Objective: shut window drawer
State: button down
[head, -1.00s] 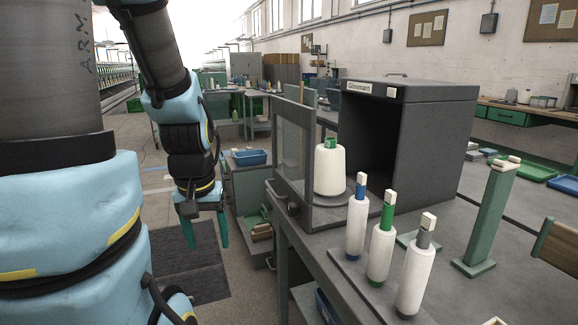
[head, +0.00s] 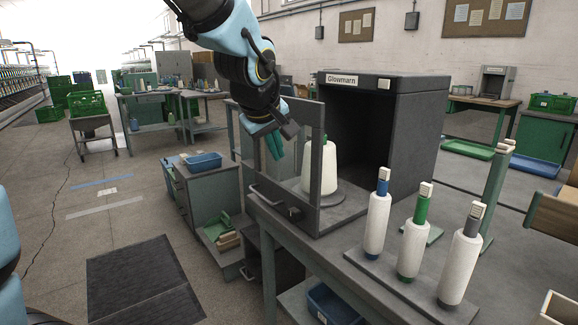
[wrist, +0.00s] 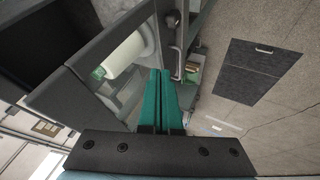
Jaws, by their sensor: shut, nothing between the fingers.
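The window drawer (head: 317,150) stands pulled out from the dark grey Glowmarn box (head: 418,120). Its front is an upright grey frame with a clear pane, with a handle low on the front. Behind the pane a white cone (head: 321,168) with a green top stands on a round plate. My gripper (head: 274,146) is shut and empty, its green fingers at the front side of the window frame. In the wrist view the fingers (wrist: 163,100) point past the frame (wrist: 100,62), with the cone (wrist: 127,54) to their left. I cannot tell whether they touch the frame.
Three white bobbins with blue, green and grey tops stand on a board (head: 400,285) at the table's front right. A low grey cabinet (head: 208,205) with a blue bin (head: 204,161) stands left of the drawer. A dark mat (head: 145,280) lies on open floor.

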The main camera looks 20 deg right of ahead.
aim_at(316, 151)
jog(key=shift+w+d+f, duration=0.75)
jog(key=shift+d+f, duration=0.3)
jog(key=shift+d, duration=0.1)
jog(key=shift+w+d+f, duration=0.75)
jog(key=shift+d+f, duration=0.35)
jog(key=shift+d, duration=0.1)
jog(key=shift+w+d+f, duration=0.75)
jog(key=shift+d+f, duration=0.3)
jog(key=shift+d, duration=0.1)
